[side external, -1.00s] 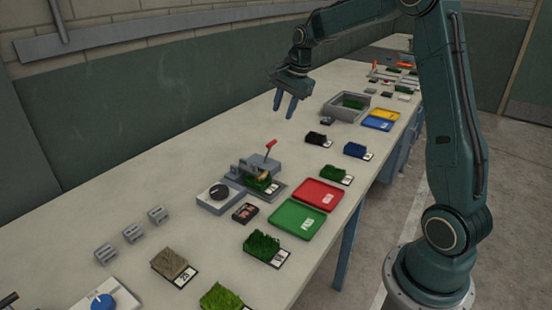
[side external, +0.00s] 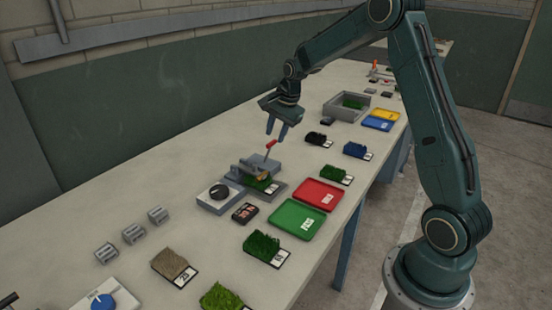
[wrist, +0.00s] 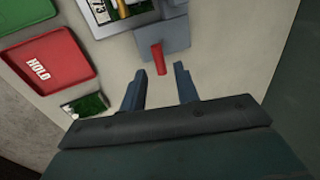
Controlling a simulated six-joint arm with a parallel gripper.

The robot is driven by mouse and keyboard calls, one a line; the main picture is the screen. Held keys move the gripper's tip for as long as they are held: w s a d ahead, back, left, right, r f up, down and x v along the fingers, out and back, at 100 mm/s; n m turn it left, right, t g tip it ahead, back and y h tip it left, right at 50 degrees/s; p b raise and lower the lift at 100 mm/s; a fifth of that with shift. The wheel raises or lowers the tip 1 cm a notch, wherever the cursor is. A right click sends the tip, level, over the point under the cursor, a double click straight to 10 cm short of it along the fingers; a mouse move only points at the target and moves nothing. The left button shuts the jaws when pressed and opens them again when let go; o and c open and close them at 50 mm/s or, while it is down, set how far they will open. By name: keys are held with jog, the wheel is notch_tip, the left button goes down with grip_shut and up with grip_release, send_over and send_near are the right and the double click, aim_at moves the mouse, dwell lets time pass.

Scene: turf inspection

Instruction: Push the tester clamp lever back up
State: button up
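The tester (side external: 238,176) is a grey device on the bench, holding a green turf sample (side external: 263,183). Its clamp lever (side external: 271,144) has a red handle and stands tilted upward at the tester's back. In the wrist view the red handle (wrist: 158,58) points toward my gripper, just beyond and between the fingertips. My gripper (side external: 276,134) is open and empty, its fingers pointing down close above the handle. Both fingers also show in the wrist view (wrist: 159,82), apart. I cannot tell whether a finger touches the handle.
A red tray (side external: 318,194) and a green tray (side external: 298,221) lie in front of the tester. A box with a dark dial (side external: 218,196) is to its left. Several turf samples are spread along the bench. Bare bench lies behind the tester.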

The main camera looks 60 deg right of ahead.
aim_at(273, 142)
jog(key=shift+x, duration=2.5)
grip_shut()
